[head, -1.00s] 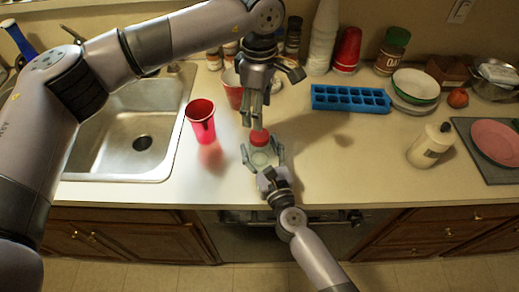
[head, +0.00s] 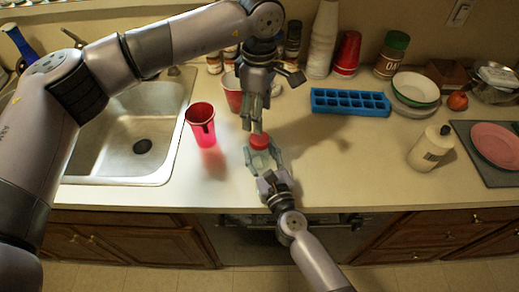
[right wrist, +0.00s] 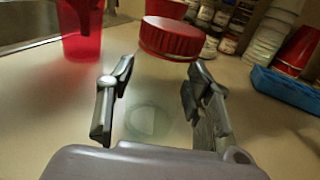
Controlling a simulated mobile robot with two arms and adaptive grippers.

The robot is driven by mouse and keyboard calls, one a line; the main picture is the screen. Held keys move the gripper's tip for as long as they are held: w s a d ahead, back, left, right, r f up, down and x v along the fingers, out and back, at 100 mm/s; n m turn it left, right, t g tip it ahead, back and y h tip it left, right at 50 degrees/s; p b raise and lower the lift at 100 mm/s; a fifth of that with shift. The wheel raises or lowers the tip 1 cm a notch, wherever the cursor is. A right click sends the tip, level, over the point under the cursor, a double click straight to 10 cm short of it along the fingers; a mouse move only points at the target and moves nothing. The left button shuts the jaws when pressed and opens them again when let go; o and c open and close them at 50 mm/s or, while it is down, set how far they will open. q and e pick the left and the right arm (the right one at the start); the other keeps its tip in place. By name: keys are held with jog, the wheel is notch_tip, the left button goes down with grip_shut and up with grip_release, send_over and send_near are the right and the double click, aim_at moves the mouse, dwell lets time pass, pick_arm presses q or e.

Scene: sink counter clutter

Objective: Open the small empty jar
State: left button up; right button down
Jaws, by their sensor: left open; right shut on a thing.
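The small jar (head: 260,160) is clear, looks empty and has a red lid (head: 259,142). It stands near the counter's front edge, right of the sink. My right gripper (head: 263,154) comes from the front and is shut on the jar's body, below the lid. In the right wrist view the lid (right wrist: 172,40) shows beyond the fingers, and the clear body (right wrist: 148,118) is faint between them. My left gripper (head: 256,126) points down just above the lid and is open. I cannot tell whether its fingertips touch the lid.
A red cup (head: 201,124) stands left of the jar, beside the sink (head: 140,120). Another red cup (head: 232,92) is behind my left gripper. A blue ice tray (head: 350,101) and a white pump bottle (head: 430,148) are to the right. The counter between jar and bottle is clear.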

aim_at(259, 138)
pick_arm(q)
jog(key=m, duration=0.4)
jog(key=shift+m, duration=0.4)
jog(key=m, duration=1.2)
jog(key=shift+m, duration=0.4)
jog(key=shift+f, duration=0.6)
notch_tip(259, 138, down, 7)
jog(key=shift+r, duration=0.1)
